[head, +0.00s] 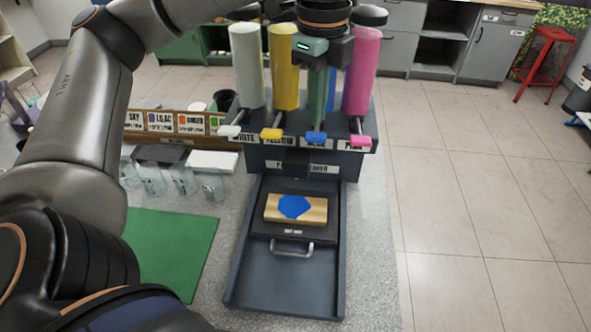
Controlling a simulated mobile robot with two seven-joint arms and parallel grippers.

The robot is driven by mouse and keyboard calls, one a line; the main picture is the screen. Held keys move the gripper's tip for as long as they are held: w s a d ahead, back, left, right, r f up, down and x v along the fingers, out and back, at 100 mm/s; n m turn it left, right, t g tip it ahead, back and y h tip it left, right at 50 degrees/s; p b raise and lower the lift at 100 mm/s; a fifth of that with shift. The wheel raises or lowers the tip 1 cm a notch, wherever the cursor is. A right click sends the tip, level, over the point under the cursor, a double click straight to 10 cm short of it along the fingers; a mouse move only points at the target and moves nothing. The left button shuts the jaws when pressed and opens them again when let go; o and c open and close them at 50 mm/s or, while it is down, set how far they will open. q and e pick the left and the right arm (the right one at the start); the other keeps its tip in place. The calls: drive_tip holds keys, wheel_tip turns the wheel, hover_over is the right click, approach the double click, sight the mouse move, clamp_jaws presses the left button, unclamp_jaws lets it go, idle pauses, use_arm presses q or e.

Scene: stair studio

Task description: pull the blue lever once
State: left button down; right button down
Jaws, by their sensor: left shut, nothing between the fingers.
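The blue lever (316,137) sticks out from the front of a dark dispenser (262,158), third from the left in a row of levers. My left gripper (317,122) comes down from above over the blue lever, its fingers shut and empty. It hides much of the blue tube (331,90) behind it. I cannot tell whether the fingertips touch the lever. A wooden block (317,209) with a blue patch (294,206) on top lies in the dark tray (280,283) below. My right gripper is out of view.
A white lever (229,131) and a yellow lever (271,134) are left of the blue one; a pink lever (360,141) is close on its right. Clear cups (152,178) and a green mat (172,250) lie left of the tray.

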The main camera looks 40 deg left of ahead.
use_arm(q)
drive_tip(key=shift+r+p, duration=0.4)
drive_tip(key=shift+r, duration=0.45)
drive_tip(key=shift+r+b, duration=0.3)
drive_tip(key=shift+r, duration=1.4)
